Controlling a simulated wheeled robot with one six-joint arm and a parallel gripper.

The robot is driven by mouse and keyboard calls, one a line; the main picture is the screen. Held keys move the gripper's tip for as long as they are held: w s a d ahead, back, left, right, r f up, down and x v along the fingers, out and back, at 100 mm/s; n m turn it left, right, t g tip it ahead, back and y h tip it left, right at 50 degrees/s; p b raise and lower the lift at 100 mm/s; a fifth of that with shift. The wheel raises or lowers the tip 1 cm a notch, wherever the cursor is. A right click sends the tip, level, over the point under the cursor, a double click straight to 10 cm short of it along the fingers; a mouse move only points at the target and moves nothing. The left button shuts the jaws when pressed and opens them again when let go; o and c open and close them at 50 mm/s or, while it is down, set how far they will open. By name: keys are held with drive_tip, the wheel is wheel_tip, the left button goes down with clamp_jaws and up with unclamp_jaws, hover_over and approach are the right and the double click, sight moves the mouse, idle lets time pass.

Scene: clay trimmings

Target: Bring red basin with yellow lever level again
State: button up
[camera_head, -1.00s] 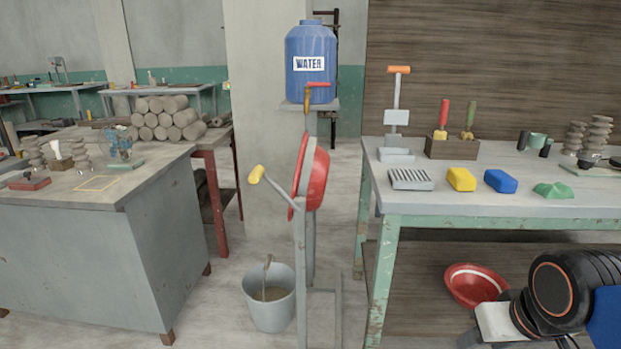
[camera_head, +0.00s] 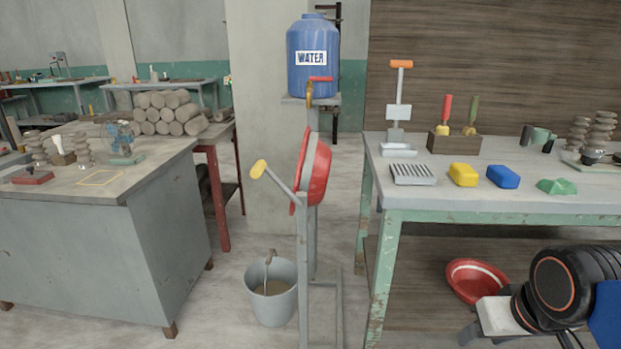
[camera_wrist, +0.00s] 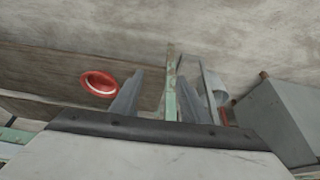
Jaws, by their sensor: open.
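The red basin (camera_head: 316,172) hangs on a grey stand (camera_head: 303,250) in the head view. It is tipped steeply, almost on edge, with its open side not facing me. A lever with a yellow grip (camera_head: 259,169) slants from the basin's pivot up to the left. My gripper is partly in the head view at the lower right, well to the right of the stand. In the wrist view my gripper (camera_wrist: 157,98) shows two fingers spread apart with nothing between them. It is apart from the lever and basin.
A grey bucket (camera_head: 270,291) stands below the basin, and a blue water tank (camera_head: 313,58) with a tap stands above. A green-legged table (camera_head: 450,205) is at right, with another red basin (camera_head: 476,281) beneath. A grey workbench (camera_head: 100,245) stands left.

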drive_tip(key=shift+w, duration=0.1)
drive_tip(key=w+a+r+n+h, duration=0.1)
drive_tip(key=w+r+n+h, duration=0.15)
drive_tip(key=w+n, duration=0.4)
drive_tip(key=w+a+r+n+h, duration=0.1)
drive_tip(key=w+n+h, duration=0.2)
drive_tip(key=w+n, duration=0.3)
drive_tip(key=n+t+y, duration=0.5)
drive_tip(key=n+t, duration=0.8)
drive_tip(key=n, duration=1)
approach(255, 175)
drive_tip(key=w, duration=1.1)
drive_tip(key=shift+w+d+f, duration=0.15)
drive_tip(key=shift+w, duration=0.15)
drive_tip(key=shift+c, duration=0.4)
